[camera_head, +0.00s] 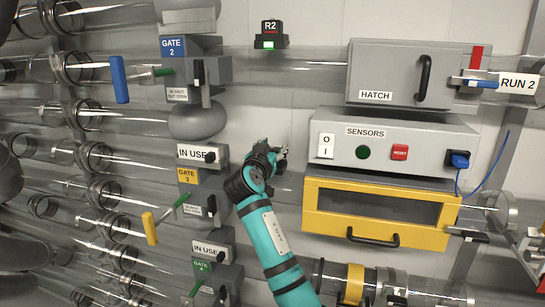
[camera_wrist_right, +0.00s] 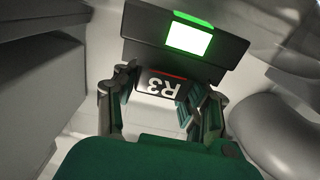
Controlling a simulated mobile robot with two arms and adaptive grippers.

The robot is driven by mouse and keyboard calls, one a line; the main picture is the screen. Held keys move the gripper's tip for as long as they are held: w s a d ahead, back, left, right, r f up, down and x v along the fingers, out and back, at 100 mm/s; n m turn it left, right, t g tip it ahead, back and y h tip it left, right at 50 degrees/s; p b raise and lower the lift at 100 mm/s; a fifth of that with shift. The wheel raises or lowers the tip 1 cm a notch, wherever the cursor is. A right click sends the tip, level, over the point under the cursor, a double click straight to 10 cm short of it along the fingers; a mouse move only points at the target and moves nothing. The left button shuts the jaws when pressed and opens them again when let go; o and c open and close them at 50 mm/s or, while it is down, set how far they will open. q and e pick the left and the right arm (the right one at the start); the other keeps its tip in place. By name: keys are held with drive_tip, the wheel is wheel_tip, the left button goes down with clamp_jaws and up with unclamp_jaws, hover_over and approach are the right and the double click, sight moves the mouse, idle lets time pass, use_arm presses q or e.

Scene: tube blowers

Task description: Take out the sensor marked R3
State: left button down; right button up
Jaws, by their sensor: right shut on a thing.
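The sensor marked R3 (camera_wrist_right: 165,84) shows in the right wrist view as a dark block with a red line on its label and a lit green window on its wider dark part. My right gripper (camera_wrist_right: 158,98) is shut on the R3 block, with one finger on each side of it. In the head view my right gripper (camera_head: 275,158) is at the pipe line left of the yellow-framed box, and it hides the sensor there. Whether the sensor still sits on its pipe cannot be told. My left gripper is not in view.
A sensor marked R2 (camera_head: 270,34) sits on the upper pipe. The grey hatch box (camera_head: 400,70), sensors panel (camera_head: 385,153) and yellow-framed box (camera_head: 322,214) stand to the right. Gate units, with the yellow-labelled gate (camera_head: 188,175), and several clear tubes crowd the left.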

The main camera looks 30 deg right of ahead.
drive_tip(key=shift+c, duration=1.1)
drive_tip(key=shift+r, duration=0.15)
